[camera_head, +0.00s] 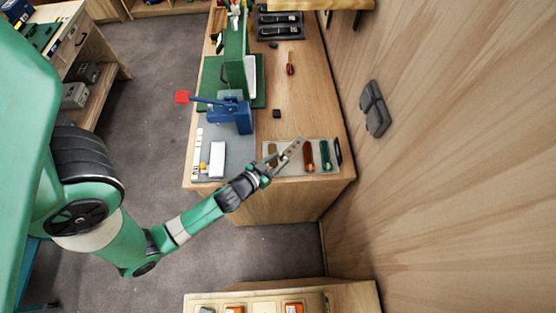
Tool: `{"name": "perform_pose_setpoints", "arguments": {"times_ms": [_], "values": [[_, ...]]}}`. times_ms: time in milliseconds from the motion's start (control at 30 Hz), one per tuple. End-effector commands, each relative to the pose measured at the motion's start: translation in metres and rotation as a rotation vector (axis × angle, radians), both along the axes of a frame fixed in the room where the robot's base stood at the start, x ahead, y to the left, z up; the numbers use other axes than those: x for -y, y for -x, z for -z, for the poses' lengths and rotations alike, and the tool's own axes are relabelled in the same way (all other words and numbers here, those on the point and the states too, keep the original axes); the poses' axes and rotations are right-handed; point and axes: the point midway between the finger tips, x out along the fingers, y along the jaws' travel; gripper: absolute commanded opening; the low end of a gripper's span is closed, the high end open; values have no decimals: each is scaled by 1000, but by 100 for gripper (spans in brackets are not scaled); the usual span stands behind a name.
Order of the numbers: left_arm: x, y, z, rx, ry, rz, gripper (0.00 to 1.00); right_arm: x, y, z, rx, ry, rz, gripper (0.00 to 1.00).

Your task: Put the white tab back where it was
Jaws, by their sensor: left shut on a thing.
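My left gripper (268,169) reaches in over the near end of the wooden workbench. It is shut on a pale, elongated tab (290,151), which looks like the white tab and is held tilted, its far end pointing up and right. Below and around it is a light grey tray (298,169) with a brown piece (272,153), an orange-brown piece (309,156) and a green piece (325,155) standing in a row. The held tab overlaps the gap between the brown and orange-brown pieces in this view; its height above the tray is unclear. My right gripper is not in view.
A small black block (277,114) and a red-handled tool (290,64) lie further back. A wooden wall bounds the right.

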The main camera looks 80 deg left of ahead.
Motion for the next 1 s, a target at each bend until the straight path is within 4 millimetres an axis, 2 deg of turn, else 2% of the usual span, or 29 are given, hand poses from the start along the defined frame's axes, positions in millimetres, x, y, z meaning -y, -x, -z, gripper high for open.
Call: {"name": "perform_pose_setpoints", "arguments": {"times_ms": [33,267,833,867,1000], "values": [[-1,1,17,-1,0,-2,0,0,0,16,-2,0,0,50],[-1,1,13,0,0,-3,0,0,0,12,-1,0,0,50],[-1,1,25,-1,0,-3,0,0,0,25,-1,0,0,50],[-1,2,25,-1,0,-3,46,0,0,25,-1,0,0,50],[-1,2,25,-1,0,-3,71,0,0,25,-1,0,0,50]]}}
